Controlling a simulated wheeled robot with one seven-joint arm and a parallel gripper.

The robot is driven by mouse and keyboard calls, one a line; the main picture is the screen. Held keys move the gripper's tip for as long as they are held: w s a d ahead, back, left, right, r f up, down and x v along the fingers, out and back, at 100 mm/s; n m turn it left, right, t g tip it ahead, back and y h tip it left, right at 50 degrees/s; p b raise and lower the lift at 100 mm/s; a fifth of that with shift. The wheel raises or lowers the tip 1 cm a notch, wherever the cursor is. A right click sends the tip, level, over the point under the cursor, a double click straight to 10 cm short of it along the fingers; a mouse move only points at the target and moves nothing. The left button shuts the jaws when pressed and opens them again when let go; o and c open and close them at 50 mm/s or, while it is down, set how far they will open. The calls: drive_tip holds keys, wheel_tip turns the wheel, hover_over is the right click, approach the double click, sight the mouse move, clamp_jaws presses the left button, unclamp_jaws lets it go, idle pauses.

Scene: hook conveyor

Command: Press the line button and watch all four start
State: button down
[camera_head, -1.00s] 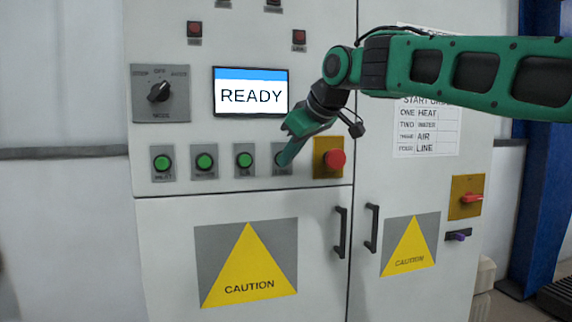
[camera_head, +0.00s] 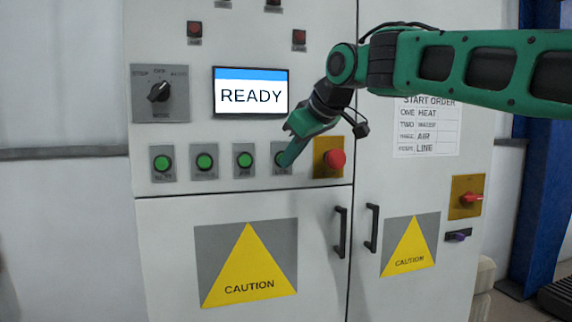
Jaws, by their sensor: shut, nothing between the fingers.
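The line button is the fourth in the row, on a grey plate (camera_head: 283,171) left of the red emergency button. My gripper (camera_head: 284,162) is shut and empty, with its tip over this button and hiding most of it. I cannot tell whether the tip touches or presses it. Three green buttons, the first (camera_head: 161,162), the second (camera_head: 204,161) and the third (camera_head: 244,159), show to its left. The display (camera_head: 251,92) reads READY. The red indicator lamps (camera_head: 194,28) above look dark.
The red emergency button (camera_head: 336,158) on its yellow plate stands close to the right of my gripper. A mode knob (camera_head: 159,92) is at the upper left. A start order sheet (camera_head: 427,128) hangs on the right door, partly behind my arm. Door handles (camera_head: 341,232) stick out below.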

drive_tip(key=s, duration=0.2)
drive_tip(key=s+d, duration=0.1)
drive_tip(key=s, duration=0.1)
drive_tip(key=shift+s+d, duration=0.2)
drive_tip(key=shift+s, duration=0.2)
idle(0.6)
